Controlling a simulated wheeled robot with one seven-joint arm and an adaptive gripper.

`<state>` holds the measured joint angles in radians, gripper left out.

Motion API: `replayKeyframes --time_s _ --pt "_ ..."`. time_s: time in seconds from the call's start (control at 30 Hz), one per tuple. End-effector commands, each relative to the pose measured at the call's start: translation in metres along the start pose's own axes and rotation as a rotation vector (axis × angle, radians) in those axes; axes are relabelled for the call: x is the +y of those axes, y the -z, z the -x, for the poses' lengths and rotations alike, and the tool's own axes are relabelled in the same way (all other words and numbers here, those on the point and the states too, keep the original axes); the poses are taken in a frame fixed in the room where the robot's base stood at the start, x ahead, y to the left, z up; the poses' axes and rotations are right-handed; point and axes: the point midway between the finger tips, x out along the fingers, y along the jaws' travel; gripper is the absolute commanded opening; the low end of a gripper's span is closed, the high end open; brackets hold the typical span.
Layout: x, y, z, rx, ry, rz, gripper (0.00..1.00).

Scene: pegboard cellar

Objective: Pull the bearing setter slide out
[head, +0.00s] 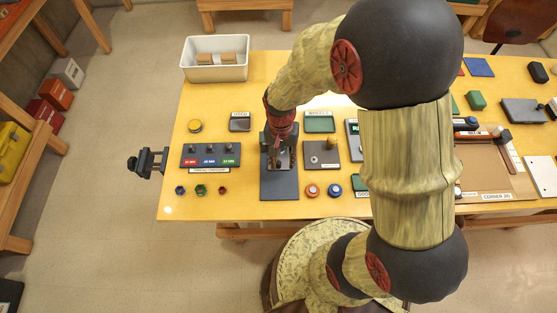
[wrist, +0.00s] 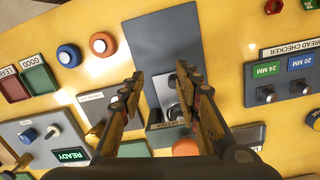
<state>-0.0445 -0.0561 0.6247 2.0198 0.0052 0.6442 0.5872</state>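The bearing setter (head: 280,187) is a dark grey plate with a raised metal part at its far end, near the table's front. In the wrist view the plate (wrist: 160,45) runs away from my gripper, and a light grey slide part (wrist: 163,92) with a small dark knob shows at its near end. My gripper (wrist: 159,76) is over this part with its two fingers apart, one on each side. Whether a finger touches it I cannot tell. In the head view my gripper (head: 279,150) comes down over the setter and hides much of it.
The thread checker (head: 211,155) stands left of the setter, with several coloured knobs in front. A grey block with a post (head: 323,154) stands close on the right. A white bin (head: 215,72) is at the back left.

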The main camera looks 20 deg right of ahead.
Motion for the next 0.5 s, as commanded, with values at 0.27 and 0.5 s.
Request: replayKeyframes --time_s 0.27,0.5 --pt "-0.019 0.029 0.006 0.071 0.061 -0.232 0.33" --pt "-0.019 0.029 -0.014 0.068 0.06 -0.258 0.33"
